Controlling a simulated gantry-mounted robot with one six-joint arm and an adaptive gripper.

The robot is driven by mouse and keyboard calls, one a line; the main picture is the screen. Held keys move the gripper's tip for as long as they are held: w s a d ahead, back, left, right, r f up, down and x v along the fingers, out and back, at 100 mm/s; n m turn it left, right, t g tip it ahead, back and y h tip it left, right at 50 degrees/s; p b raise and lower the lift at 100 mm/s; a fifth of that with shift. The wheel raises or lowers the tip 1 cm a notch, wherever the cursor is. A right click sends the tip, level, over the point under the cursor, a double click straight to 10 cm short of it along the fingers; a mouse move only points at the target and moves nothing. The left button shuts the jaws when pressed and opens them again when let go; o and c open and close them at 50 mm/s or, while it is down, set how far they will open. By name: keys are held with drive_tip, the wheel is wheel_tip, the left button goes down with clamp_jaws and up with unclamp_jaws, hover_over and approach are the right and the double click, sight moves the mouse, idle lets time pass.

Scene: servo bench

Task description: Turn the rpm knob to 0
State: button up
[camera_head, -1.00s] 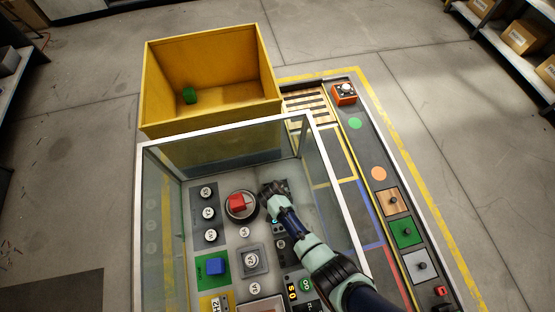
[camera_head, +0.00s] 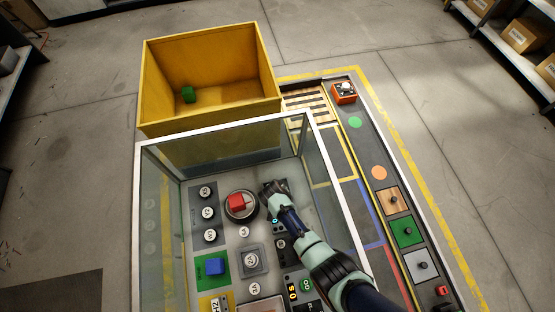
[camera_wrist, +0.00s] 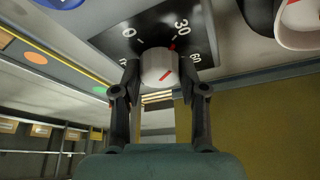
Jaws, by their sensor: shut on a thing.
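The rpm knob (camera_wrist: 158,64) is a pale round knob with a red line, in the wrist view. It sits on a black dial plate (camera_wrist: 150,28) with white numbers, among them 0, 30 and 60. The red line points roughly toward the 30. My gripper (camera_wrist: 161,74) has one finger on each side of the knob and is shut on it. In the head view my gripper (camera_head: 272,190) reaches into the glass-walled case, right of the red block, and hides the knob.
Glass walls with a white rim (camera_head: 335,187) surround the panel. A red block (camera_head: 237,202) on a round base stands close left of my gripper. A yellow bin (camera_head: 158,90) holding a green cube (camera_head: 188,95) stands behind.

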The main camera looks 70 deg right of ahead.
drive_tip(key=n+t+p, duration=0.1)
drive_tip(key=n, duration=0.2)
drive_tip(key=shift+s+r+y+p, duration=0.1)
drive_tip(key=shift+s+y+p, duration=0.05)
drive_tip(key=shift+y+p, duration=0.2)
drive_tip(key=n+t+p, duration=0.1)
drive_tip(key=n, duration=0.2)
drive_tip(key=shift+n+y, duration=0.25)
drive_tip(key=shift+n, duration=0.05)
drive_tip(key=n+t, duration=0.1)
drive_tip(key=n, duration=0.2)
drive_tip(key=shift+d+y, duration=0.15)
drive_tip(key=shift+y, duration=0.25)
drive_tip(key=shift+s+n+t+y+b, duration=0.1)
drive_tip(key=shift+n+t+y+b, duration=0.4)
drive_tip(key=shift+n, duration=1.5)
drive_tip(key=shift+y, duration=0.3)
drive_tip(key=o, duration=1.1)
drive_tip(key=shift+o, duration=0.2)
